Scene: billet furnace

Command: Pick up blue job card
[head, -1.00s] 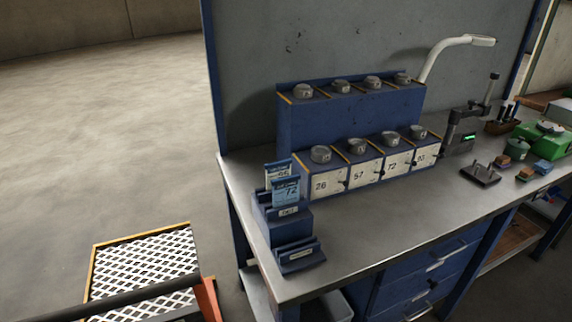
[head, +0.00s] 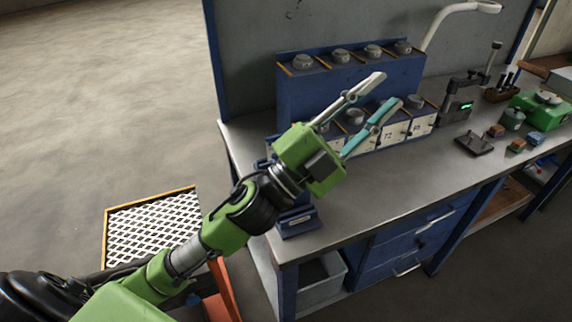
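My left gripper (head: 376,96) is open and empty, with its two fingers spread apart above the workbench, in front of the numbered boxes. The blue job card is hidden behind my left gripper and arm in the head view now. The blue card holder (head: 299,222) at the bench's left end shows only in its lower front part, below my gripper's palm. My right gripper is not in view.
The grey bench top (head: 400,188) is clear in front of the boxes. A blue rack (head: 300,92) with grey round pieces stands at the back. A lamp (head: 462,8), a gauge stand (head: 463,100) and a green case (head: 540,108) are to the right. A grating platform (head: 150,228) lies on the floor.

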